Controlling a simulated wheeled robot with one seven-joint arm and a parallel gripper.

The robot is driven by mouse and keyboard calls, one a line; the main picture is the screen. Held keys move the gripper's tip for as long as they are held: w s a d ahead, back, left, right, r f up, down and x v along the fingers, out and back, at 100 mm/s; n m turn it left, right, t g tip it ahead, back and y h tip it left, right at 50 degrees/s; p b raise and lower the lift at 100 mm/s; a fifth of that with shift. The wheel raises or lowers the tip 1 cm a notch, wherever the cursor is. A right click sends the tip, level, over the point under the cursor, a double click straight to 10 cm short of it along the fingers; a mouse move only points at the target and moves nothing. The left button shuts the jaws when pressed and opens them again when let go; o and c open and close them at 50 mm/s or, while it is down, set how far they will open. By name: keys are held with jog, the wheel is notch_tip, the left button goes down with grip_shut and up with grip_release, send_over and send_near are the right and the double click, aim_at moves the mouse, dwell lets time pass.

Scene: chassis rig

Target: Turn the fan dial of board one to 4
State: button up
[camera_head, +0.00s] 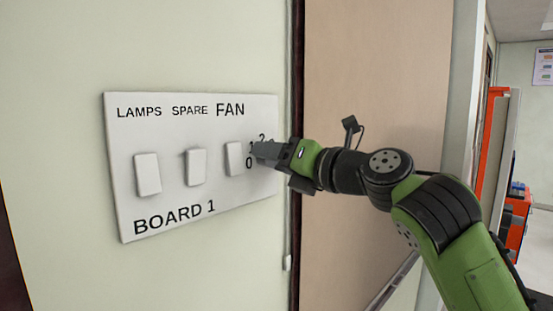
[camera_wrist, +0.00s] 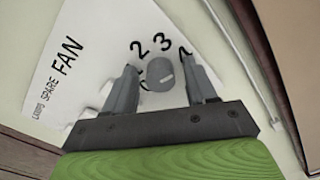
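Board one (camera_head: 190,130) is a white wall plate marked BOARD 1, with the labels LAMPS, SPARE and FAN. It also shows tilted in the wrist view (camera_wrist: 100,25). The fan dial (camera_wrist: 160,73) is a small round grey knob with a pale mark on its face; I cannot tell which number it points to. Digits 2 and 3 show beyond it, with another partly covered by a finger. My gripper (camera_wrist: 161,78) is open, with one finger on each side of the dial and gaps between. In the head view my gripper (camera_head: 258,152) hides the dial.
Three white rocker switches stand on the board: one under LAMPS (camera_head: 148,174), one under SPARE (camera_head: 195,167) and one under FAN (camera_head: 234,159). A brown door (camera_head: 375,65) is right of the board. Orange shelving (camera_head: 519,220) stands at far right.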

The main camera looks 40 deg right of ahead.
jog(key=shift+s, duration=0.1)
jog(key=s+b, duration=0.1)
jog(key=s, duration=1.4)
jog(key=shift+s+d+b, duration=0.2)
jog(key=shift+s+b, duration=0.15)
jog(key=shift+b, duration=0.05)
